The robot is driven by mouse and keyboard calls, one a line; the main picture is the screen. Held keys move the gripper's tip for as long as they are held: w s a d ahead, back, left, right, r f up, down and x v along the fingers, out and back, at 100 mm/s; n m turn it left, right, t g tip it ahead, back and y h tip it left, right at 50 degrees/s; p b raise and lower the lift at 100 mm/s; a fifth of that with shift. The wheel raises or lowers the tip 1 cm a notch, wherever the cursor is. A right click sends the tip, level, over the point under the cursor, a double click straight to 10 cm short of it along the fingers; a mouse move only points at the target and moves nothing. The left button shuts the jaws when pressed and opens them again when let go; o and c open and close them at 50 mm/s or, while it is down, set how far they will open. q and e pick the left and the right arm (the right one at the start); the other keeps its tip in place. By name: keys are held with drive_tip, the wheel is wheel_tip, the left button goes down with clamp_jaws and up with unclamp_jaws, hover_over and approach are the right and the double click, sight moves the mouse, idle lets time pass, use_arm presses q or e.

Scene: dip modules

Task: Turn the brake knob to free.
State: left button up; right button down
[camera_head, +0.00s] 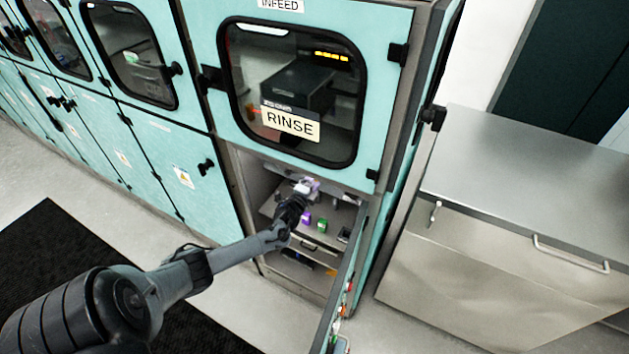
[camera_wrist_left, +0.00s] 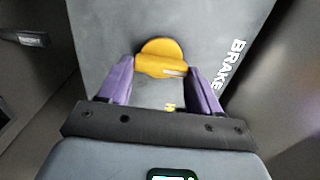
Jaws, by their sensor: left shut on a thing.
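The yellow brake knob (camera_wrist_left: 161,60) sits on a grey panel (camera_wrist_left: 105,35) in the left wrist view, with white "BRAKE" lettering (camera_wrist_left: 231,66) to its right. A pale mark shows at the right of the knob's lower bar. My left gripper (camera_wrist_left: 163,68) has its two purple fingers on either side of this bar and is shut on the knob. In the head view my left gripper (camera_head: 306,186) reaches into the open lower compartment (camera_head: 262,178) below the window, and the knob cannot be made out there. A small yellow letter, partly hidden, shows below the knob. My right gripper is not in view.
A window door with a "RINSE" sign (camera_head: 290,123) is above the compartment. The compartment's open door (camera_head: 345,275) stands out at its right. A steel cabinet (camera_head: 500,240) stands at the right.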

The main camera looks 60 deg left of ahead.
use_arm(q)
drive_tip(key=o, duration=1.1)
drive_tip(key=shift+c, duration=0.2)
